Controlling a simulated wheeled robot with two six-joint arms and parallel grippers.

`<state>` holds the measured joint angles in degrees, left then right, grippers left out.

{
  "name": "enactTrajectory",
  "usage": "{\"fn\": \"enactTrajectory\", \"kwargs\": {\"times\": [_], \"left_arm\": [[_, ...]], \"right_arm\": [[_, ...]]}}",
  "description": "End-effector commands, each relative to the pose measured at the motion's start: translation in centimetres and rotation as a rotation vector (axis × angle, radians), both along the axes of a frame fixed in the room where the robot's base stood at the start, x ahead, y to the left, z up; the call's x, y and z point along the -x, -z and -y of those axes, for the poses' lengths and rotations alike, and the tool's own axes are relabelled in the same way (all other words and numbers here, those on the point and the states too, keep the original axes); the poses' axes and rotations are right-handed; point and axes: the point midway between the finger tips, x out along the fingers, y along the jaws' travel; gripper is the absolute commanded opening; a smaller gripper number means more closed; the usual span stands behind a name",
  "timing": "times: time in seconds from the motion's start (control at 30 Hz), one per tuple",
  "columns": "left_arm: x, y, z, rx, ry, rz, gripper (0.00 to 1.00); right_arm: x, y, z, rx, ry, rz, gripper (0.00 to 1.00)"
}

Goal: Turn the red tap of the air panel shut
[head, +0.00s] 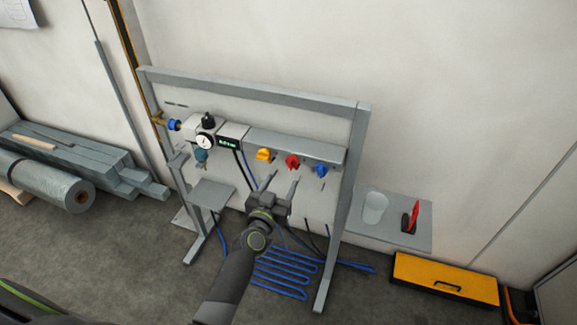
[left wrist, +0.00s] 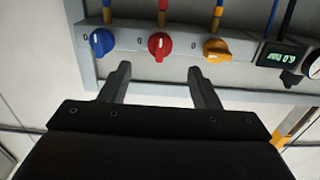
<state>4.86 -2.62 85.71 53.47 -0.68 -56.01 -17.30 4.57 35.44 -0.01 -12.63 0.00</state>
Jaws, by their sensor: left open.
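The red tap (head: 292,161) is the middle one of three on the grey air panel (head: 325,151), with a yellow tap (head: 263,155) on its left and a blue tap (head: 321,170) on its right in the head view. In the left wrist view the red tap (left wrist: 159,46) is in the middle, beyond the fingertips, between the blue tap (left wrist: 102,42) and the yellow tap (left wrist: 216,50). My left gripper (head: 284,182) is open and empty, just below and in front of the red tap, apart from it. It also shows in the left wrist view (left wrist: 159,72). My right gripper is not visible.
A gauge (head: 205,141) and a small display (head: 229,142) are left of the taps. A small shelf (head: 211,194) sits lower left. Blue hose (head: 285,272) lies on the floor below. A yellow case (head: 445,279) stands at right.

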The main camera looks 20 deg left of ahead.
Motion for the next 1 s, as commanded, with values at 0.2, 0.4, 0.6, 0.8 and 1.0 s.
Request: {"fn": "enactTrajectory", "kwargs": {"times": [0.2, 0.4, 0.6, 0.8, 1.0], "left_arm": [[-4.0, 0.0, 0.1, -0.002, 0.001, 0.001, 0.57], [-6.3, 0.1, 0.2, -0.001, 0.001, 0.000, 0.57], [-7.2, 0.1, 0.2, -0.001, -0.001, -0.001, 0.57], [-7.2, 0.0, 0.2, -0.001, -0.001, -0.001, 0.57], [-7.2, 0.0, 0.2, -0.001, 0.000, -0.001, 0.38]], "right_arm": [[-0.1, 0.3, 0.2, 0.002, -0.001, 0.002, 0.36], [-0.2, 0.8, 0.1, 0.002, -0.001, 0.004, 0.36], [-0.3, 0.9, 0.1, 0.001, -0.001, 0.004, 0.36], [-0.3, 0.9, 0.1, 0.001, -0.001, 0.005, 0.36], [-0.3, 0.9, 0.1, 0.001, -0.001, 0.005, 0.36]]}}
